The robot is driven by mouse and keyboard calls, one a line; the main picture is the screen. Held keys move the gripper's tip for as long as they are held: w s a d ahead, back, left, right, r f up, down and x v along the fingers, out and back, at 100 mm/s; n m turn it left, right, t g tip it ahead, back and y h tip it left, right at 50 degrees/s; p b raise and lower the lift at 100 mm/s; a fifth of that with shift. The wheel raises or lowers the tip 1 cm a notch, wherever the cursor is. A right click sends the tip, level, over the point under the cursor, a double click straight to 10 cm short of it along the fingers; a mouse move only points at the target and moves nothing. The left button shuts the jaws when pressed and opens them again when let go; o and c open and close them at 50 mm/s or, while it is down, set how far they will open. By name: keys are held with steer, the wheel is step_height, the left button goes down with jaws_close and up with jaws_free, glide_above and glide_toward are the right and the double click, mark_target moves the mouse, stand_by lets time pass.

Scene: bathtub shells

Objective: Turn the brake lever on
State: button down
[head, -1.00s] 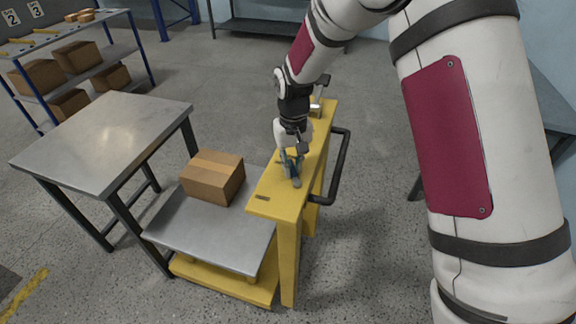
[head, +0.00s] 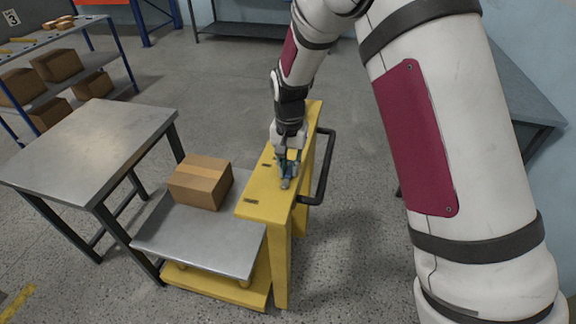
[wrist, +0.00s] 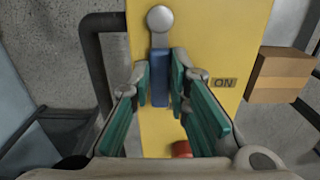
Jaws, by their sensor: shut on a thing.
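The brake lever (wrist: 160,76) has a blue shaft and a round grey knob, and it stands on the top panel of the yellow cart (head: 262,193). In the wrist view its knob points to the top of the picture. My gripper (wrist: 162,72) is shut on the blue shaft, with teal pads on both sides. In the head view my gripper (head: 287,168) is low over the yellow panel, and the knob (head: 285,184) shows just in front of it. A label reading "ON" (wrist: 224,82) is beside the lever. The lever's base is partly hidden.
A black handle (head: 325,170) runs along the cart's right side. A cardboard box (head: 201,182) sits on the cart's grey deck (head: 195,240). A metal table (head: 90,145) stands at left, shelves with boxes (head: 57,65) behind it. A red round part (wrist: 181,149) shows below the lever.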

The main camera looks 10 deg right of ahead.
mark_target(290, 171)
stand_by(0.3)
steer(key=c, duration=1.5)
jaws_free()
steer(key=shift+r, duration=0.1)
step_height(290, 171, up, 12)
steer(key=shift+f, duration=0.1)
steer(key=shift+d, duration=0.1)
